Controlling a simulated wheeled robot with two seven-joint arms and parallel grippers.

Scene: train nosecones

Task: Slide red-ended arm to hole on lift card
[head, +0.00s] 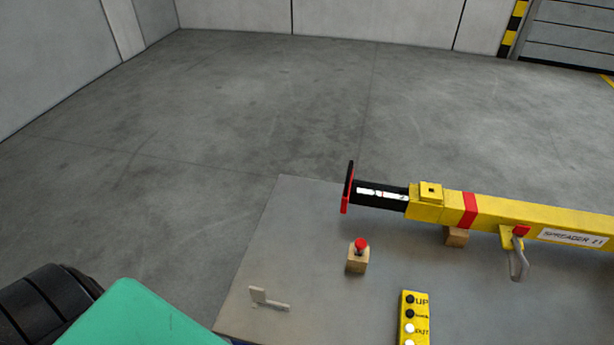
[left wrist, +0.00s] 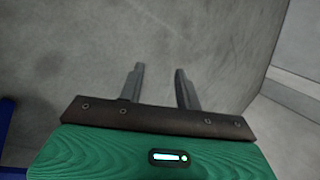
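The arm with a red end plate (head: 347,187) sticks out of the left end of a yellow beam (head: 490,211) on the grey table (head: 300,230). The arm is black, with a white marked strip on its side. A grey L-shaped piece (head: 268,299) is at the table's front left; I cannot tell whether it is the lift card. No hole is clearly readable. My left gripper (left wrist: 158,88) is open and empty in the left wrist view, with only floor behind its fingers. In the head view only green and black parts of me show at lower left. My right gripper is not in view.
A wooden block with a red button (head: 358,256) stands in front of the arm. A grey hook-like handle (head: 518,258) hangs from the beam. The floor left of the table is clear.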

